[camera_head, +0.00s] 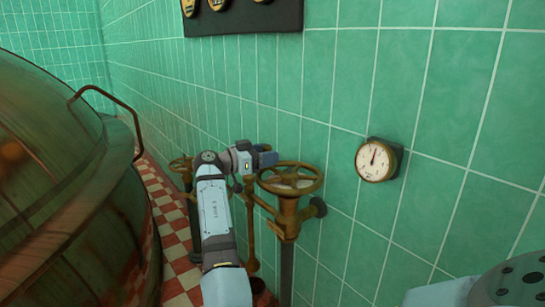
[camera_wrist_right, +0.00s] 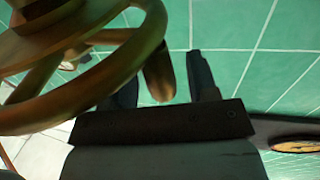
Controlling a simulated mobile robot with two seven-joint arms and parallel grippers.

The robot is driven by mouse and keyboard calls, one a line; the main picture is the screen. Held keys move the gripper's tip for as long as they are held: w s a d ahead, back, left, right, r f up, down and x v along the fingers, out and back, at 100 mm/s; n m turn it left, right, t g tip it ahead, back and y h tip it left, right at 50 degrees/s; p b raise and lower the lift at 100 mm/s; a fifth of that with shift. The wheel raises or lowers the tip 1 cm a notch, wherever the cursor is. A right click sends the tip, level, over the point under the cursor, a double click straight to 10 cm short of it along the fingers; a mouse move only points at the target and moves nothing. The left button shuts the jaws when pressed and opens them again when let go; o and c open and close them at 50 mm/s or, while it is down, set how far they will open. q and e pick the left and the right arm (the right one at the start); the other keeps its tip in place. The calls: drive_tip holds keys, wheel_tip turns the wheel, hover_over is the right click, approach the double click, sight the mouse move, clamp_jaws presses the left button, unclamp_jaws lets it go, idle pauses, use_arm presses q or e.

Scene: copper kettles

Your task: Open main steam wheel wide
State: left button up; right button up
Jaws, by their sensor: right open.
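A brass valve wheel (camera_head: 292,190) sits on an upright brass valve and pipe by the green tiled wall. My right gripper (camera_head: 266,156) is at the wheel's far left rim. In the right wrist view, the wheel's brass rim (camera_wrist_right: 75,100) fills the left side. The open jaws of my right gripper (camera_wrist_right: 164,84) stand on either side of a rounded brass knob (camera_wrist_right: 158,78) at the rim. I cannot tell whether either finger touches it. The left finger is partly hidden behind the rim. My left gripper is not in view.
A second, smaller brass wheel (camera_head: 180,163) stands farther back, partly hidden by my arm. A large copper kettle (camera_head: 60,190) with a handle fills the left. A round gauge (camera_head: 376,160) is on the wall right of the wheel. A dark panel (camera_head: 243,18) hangs above.

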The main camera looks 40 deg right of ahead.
drive_tip(key=shift+x, duration=1)
clamp_jaws()
